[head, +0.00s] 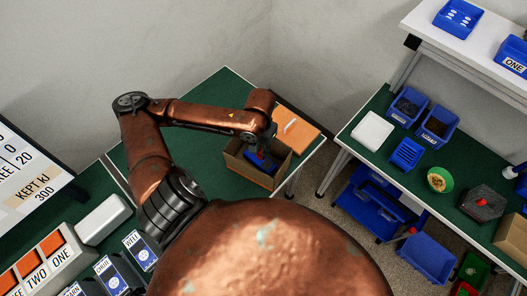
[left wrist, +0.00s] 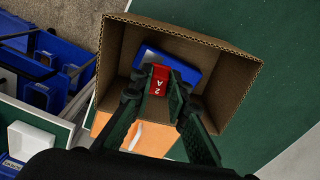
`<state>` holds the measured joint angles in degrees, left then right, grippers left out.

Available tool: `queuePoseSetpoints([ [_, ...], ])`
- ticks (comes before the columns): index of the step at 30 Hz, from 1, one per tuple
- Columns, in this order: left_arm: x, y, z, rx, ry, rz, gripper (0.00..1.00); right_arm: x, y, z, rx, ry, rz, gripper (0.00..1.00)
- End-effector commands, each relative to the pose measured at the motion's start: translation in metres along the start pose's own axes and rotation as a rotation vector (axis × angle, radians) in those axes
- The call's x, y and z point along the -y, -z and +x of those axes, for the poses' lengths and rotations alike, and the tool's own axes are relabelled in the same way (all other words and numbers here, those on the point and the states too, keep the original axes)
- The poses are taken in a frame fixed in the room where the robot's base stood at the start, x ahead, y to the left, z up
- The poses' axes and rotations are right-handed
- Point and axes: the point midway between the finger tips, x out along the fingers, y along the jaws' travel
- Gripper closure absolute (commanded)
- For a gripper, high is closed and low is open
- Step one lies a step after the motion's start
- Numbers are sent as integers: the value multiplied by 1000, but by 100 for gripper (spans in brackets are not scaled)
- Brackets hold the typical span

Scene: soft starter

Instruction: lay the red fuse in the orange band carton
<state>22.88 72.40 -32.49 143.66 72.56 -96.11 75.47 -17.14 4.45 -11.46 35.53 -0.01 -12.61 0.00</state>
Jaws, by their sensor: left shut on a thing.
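The red fuse (left wrist: 159,79), marked "2 A", is between the fingertips of my left gripper (left wrist: 161,88), which is shut on it. In the head view my left gripper (head: 262,154) points down into the open top of a brown cardboard carton (head: 239,171). The carton also shows in the left wrist view (left wrist: 231,77), its walls around the fuse. A blue item (left wrist: 180,62) is inside the carton, just behind the fuse. I cannot tell whether the fuse touches it. An orange panel (head: 300,130) lies against the carton's far side. My right gripper is not in view.
The carton stands near the edge of a green-topped table (head: 228,92). Across a gap to the right, a green bench (head: 381,141) holds blue bins (head: 437,122), a white box (head: 372,131) and a green bowl (head: 440,179). A white box (head: 103,219) and labelled bins are at lower left.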

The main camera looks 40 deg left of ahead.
Motion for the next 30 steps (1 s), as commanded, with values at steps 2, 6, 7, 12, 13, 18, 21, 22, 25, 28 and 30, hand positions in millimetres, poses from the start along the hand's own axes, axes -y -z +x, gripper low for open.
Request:
queuePoseSetpoints([
  [2, 7, 16, 9, 3, 1, -7, 100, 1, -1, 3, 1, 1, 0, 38],
  [6, 16, 38, 34, 4, 0, -5, 100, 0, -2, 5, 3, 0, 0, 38],
  [7, 18, 42, 38, 4, 0, -5, 100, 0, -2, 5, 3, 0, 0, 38],
  [12, 23, 56, 56, 1, 0, -2, 100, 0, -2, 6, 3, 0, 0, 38],
  [13, 24, 58, 58, 1, 0, -2, 100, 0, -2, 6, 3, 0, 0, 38],
  [18, 26, 64, 66, 2, 0, -1, 100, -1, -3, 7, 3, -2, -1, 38],
  [21, 28, 66, 79, 4, -1, -1, 100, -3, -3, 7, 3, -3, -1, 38],
  [22, 28, 66, 84, 4, 0, -1, 100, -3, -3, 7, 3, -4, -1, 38],
  [25, 28, 66, 97, 2, 0, 0, 100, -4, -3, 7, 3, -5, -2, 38],
  [28, 28, 67, 101, 0, 0, 0, 100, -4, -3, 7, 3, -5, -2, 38],
  [30, 28, 67, 100, 0, 0, 0, 100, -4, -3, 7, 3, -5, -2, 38],
])
